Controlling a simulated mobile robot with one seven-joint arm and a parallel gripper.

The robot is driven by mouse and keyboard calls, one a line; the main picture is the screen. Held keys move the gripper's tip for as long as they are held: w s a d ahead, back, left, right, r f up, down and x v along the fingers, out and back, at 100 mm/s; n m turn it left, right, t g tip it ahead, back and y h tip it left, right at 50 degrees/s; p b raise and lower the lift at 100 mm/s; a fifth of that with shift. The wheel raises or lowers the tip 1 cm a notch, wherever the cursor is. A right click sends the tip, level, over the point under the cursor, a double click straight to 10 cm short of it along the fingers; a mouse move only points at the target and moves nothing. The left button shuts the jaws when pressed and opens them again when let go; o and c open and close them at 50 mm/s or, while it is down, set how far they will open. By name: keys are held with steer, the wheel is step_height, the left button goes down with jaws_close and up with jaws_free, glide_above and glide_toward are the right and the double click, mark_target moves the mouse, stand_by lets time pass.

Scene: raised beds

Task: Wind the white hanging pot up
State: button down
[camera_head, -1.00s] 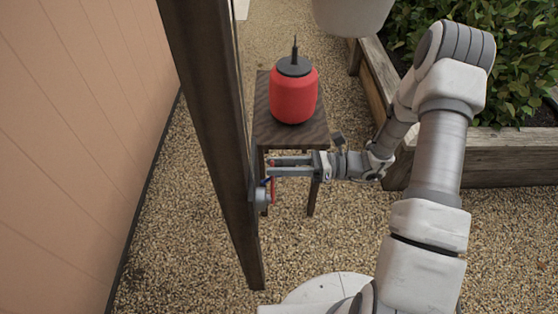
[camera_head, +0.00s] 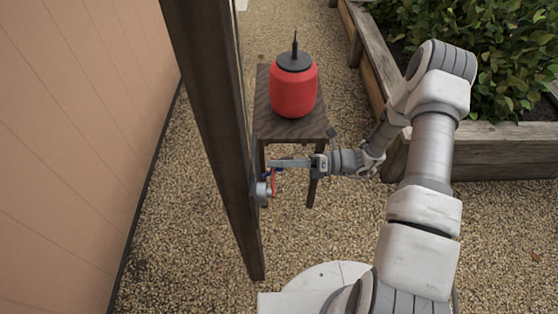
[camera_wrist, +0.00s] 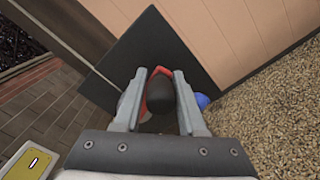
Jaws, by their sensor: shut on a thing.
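A small winch (camera_head: 261,192) is fixed to the dark post (camera_head: 215,120), with a red crank arm (camera_head: 273,184) on its face. My gripper (camera_head: 271,163) reaches in from the right at the crank. In the wrist view my gripper (camera_wrist: 161,74) is shut on the dark crank knob (camera_wrist: 161,98), with a finger on each side. Part of the red crank arm (camera_wrist: 140,77) shows behind the knob. A blue part shows beside the crank (camera_head: 280,169) and right of the fingers in the wrist view (camera_wrist: 202,101). The white hanging pot is out of view.
A red jar with a black top (camera_head: 293,90) stands on a dark wooden stool (camera_head: 262,125) just beyond my gripper. A wooden raised bed (camera_head: 500,137) with leafy plants is at the right. A tan wall (camera_head: 80,130) runs along the left. Gravel lies between.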

steer(key=shift+d+f, duration=0.2)
steer(key=shift+f, duration=0.1)
